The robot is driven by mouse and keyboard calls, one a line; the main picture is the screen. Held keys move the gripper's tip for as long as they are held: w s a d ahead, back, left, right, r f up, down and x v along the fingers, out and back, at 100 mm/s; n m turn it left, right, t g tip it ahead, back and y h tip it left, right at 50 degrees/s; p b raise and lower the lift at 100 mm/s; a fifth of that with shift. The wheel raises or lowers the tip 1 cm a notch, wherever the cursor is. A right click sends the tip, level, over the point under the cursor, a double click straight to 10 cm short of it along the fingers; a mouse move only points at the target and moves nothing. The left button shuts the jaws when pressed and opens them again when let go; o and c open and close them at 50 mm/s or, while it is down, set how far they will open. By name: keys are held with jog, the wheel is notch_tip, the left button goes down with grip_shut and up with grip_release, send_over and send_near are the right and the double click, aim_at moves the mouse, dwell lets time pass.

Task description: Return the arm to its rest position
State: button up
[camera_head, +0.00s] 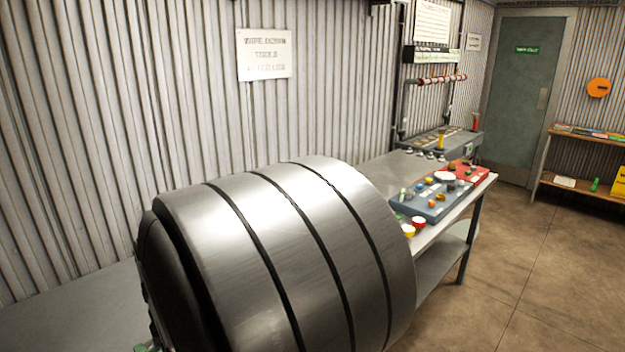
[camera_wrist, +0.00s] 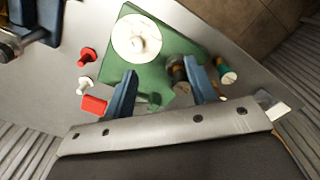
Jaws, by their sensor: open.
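My gripper (camera_wrist: 159,66) shows in the wrist view, with its two blue fingers spread apart and nothing held between them. It is over a green board (camera_wrist: 160,45) that carries a white disc (camera_wrist: 137,38). A dark round piece (camera_wrist: 180,74) is close to the right finger; whether they touch I cannot tell. The head view does not show my gripper. There a large banded grey form close to the camera hides the near part of the bench (camera_head: 435,232).
A red knob (camera_wrist: 86,55), a white piece (camera_wrist: 83,86) and a red block (camera_wrist: 94,104) lie left of the fingers. A teal-capped piece (camera_wrist: 228,75) lies right. In the head view, a blue tray (camera_head: 432,208) holds small parts. Open floor (camera_head: 540,270) lies right.

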jog(key=w+d+r, duration=0.1)
jog(key=d+r, duration=0.2)
jog(key=d, duration=0.1)
jog(key=s+a+f, duration=0.1)
jog(key=a+f, duration=0.3)
jog(key=a, duration=0.3)
jog(key=s+a+f, duration=0.2)
jog(key=a+f, duration=0.3)
jog(key=a, duration=0.3)
jog(key=s+a+f, duration=0.1)
jog(key=a+f, duration=0.3)
jog(key=a, duration=0.4)
jog(key=shift+s+a+f, duration=0.15)
jog(key=shift+s+f, duration=0.25)
jog(key=shift+f, duration=0.65)
